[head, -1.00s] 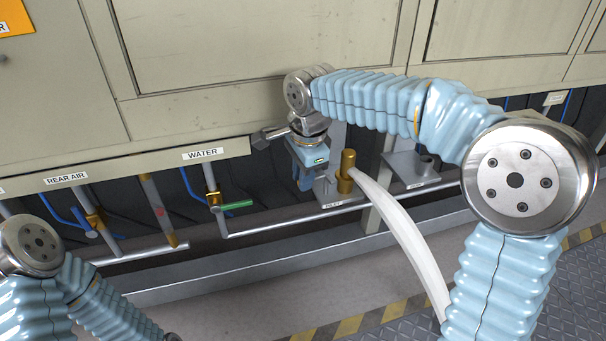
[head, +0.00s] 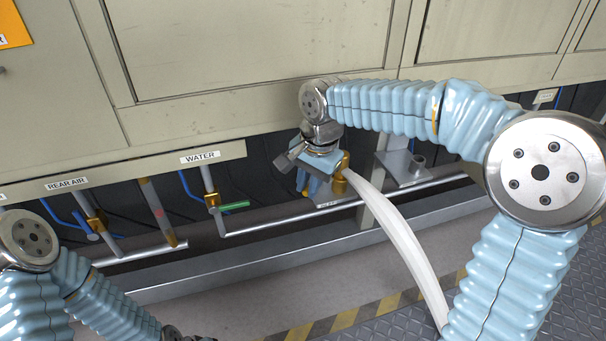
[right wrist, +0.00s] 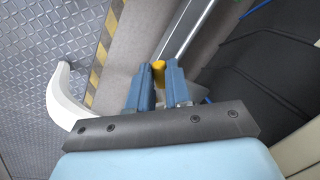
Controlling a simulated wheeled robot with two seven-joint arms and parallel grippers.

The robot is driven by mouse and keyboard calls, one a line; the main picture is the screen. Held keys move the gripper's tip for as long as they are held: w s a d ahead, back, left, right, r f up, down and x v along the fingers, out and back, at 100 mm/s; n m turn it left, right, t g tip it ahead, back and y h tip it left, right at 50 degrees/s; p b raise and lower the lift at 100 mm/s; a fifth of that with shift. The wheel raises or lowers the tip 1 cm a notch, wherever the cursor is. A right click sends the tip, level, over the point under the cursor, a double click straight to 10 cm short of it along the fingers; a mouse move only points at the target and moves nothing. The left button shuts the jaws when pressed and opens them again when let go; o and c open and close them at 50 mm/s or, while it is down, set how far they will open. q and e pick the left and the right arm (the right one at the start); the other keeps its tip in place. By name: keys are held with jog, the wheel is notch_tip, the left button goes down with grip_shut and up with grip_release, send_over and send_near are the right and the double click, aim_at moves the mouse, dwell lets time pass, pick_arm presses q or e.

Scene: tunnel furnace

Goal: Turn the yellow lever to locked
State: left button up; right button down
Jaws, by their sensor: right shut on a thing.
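My right gripper (head: 304,184) is below the cream cabinet panel, beside the brass fitting (head: 341,180) with the white hose (head: 400,240). The right wrist view shows its two blue fingers (right wrist: 159,80) shut on a yellow piece (right wrist: 158,68), which I take to be the yellow lever. In the head view the gripper and wrist hide the lever, so I cannot read its position.
A green-handled valve (head: 235,206) sits under the WATER label (head: 200,157), left of my right gripper. A grey bracket (head: 408,165) is to the right. Horizontal pipes and a grey ledge (head: 250,263) run below. The floor in front has a yellow-black stripe.

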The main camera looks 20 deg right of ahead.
jog(key=shift+s+d+n+g+y+p, duration=0.1)
jog(key=shift+s+d+n+g+p, duration=0.2)
jog(key=shift+d+n+p, duration=1.05)
jog(key=shift+s+d+n+g+y+p, duration=0.25)
jog(key=shift+n+p, duration=0.35)
jog(key=shift+n, duration=1.5)
jog(key=shift+s+d+n+g+h+p, duration=0.15)
jog(key=shift+s+d+n+p, duration=0.15)
jog(key=shift+d+n+p, duration=1.05)
jog(key=shift+a+n+b, duration=0.3)
jog(key=shift+a+n, duration=0.1)
jog(key=shift+a, duration=0.05)
jog(key=c, duration=1.1)
grip_release()
jog(key=shift+o, duration=0.2)
notch_tip(320, 180, up, 14)
jog(key=d+p, duration=0.2)
jog(key=shift+f+p, duration=0.2)
jog(key=shift+p, duration=0.15)
